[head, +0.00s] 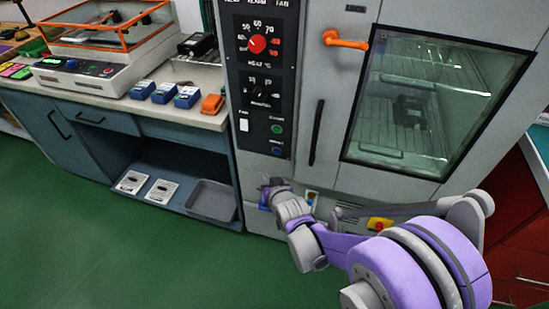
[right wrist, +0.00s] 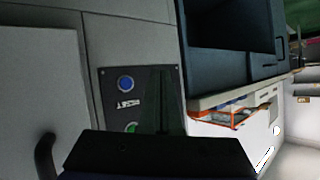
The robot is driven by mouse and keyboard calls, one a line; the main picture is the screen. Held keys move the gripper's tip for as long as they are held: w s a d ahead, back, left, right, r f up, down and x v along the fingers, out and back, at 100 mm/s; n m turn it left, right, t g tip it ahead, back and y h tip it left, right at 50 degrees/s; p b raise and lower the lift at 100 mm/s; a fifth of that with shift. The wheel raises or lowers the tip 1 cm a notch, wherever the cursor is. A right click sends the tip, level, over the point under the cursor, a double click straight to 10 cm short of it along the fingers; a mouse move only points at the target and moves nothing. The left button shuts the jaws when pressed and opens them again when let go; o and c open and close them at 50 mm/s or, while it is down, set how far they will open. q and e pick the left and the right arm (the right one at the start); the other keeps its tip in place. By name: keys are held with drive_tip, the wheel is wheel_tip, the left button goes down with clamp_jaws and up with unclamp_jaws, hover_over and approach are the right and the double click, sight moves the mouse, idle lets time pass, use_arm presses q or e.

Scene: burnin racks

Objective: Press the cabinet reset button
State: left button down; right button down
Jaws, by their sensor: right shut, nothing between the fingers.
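The grey cabinet (head: 330,60) has a black control panel (head: 246,95) on its left front. The blue reset button (head: 276,152) is at the panel's lower end, below a green button (head: 277,129). In the right wrist view the blue button (right wrist: 125,83) shows clear and uncovered beside an upside-down label; the green button (right wrist: 130,127) is partly hidden by the dark gripper body. My right gripper (head: 268,188) is shut and empty, below the panel in the head view and apart from the blue button. My left gripper is out of view.
An orange door handle (head: 345,40) and a black vertical handle (head: 316,133) are on the cabinet front. A yellow and red button (head: 380,224) sits low on it. A counter (head: 150,105) with blue devices stands at left. The green floor (head: 120,250) is clear.

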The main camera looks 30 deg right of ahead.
sight(276, 152)
drive_tip(key=shift+r, duration=0.15)
drive_tip(key=shift+w+d+p, duration=0.7)
drive_tip(key=shift+w+d, duration=0.7)
drive_tip(key=shift+d, duration=0.3)
drive_tip(key=shift+w+d+p, duration=0.7)
drive_tip(key=shift+w+d, duration=0.7)
drive_tip(key=shift+d, duration=0.25)
drive_tip(key=shift+w+d, duration=0.25)
drive_tip(key=shift+d, duration=0.05)
